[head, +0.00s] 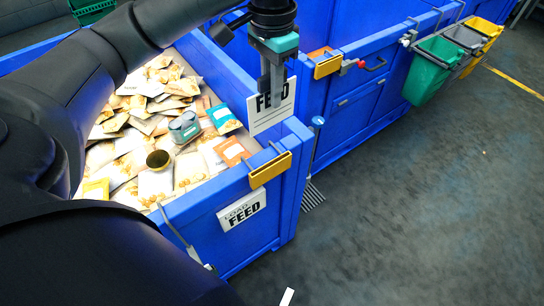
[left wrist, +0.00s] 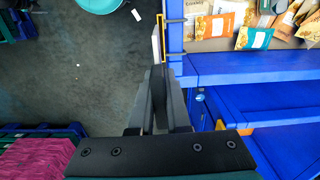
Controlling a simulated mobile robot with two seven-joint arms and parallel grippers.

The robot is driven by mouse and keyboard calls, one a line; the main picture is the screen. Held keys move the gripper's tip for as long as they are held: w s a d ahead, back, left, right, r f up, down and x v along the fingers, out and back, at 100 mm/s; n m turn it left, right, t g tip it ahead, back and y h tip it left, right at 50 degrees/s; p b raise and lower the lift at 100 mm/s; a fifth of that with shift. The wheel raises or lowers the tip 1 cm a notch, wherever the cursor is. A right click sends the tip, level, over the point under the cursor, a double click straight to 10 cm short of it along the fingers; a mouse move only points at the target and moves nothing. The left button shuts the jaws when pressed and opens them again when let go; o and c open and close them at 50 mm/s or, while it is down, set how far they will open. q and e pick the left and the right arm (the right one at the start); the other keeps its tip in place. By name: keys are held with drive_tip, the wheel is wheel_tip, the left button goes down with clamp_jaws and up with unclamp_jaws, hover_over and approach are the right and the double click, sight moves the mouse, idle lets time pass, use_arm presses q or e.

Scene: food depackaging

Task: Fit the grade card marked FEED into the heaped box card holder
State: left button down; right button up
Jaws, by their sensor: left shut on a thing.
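The white grade card marked FEED (head: 271,106) hangs upright in my left gripper (head: 272,88). The gripper is shut on its upper part, and the fingers hide some of the lettering. The heaped box (head: 287,150) is blue and full of packets and tins. Its yellow card holder (head: 270,170) is on the rim near the front right corner, below the card in the head view. In the left wrist view the card (left wrist: 155,46) shows edge-on beyond my left gripper (left wrist: 158,76), close beside the yellow holder (left wrist: 163,32). Contact cannot be told. My right gripper is out of view.
A LOAD FEED plate (head: 242,210) is on the box's front wall. Green, grey and yellow bins (head: 432,70) hang farther right. The dark floor (head: 430,200) at the right is mostly clear.

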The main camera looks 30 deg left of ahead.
sight(270, 119)
use_arm(q)
drive_tip(key=shift+a+f, duration=0.1)
drive_tip(key=shift+a, duration=0.15)
wheel_tip(270, 119, down, 20)
drive_tip(key=b, duration=0.3)
drive_tip(key=shift+r+b, duration=0.25)
drive_tip(key=shift+b, duration=0.1)
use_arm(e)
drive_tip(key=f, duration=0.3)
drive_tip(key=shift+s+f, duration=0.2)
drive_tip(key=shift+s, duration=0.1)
use_arm(q)
drive_tip(key=shift+f, duration=0.1)
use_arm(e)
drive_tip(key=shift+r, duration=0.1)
use_arm(q)
drive_tip(key=c, duration=0.9)
unclamp_jaws()
wheel_tip(270, 119, up, 12)
drive_tip(key=shift+r+p, duration=0.15)
drive_tip(key=shift+p, duration=1)
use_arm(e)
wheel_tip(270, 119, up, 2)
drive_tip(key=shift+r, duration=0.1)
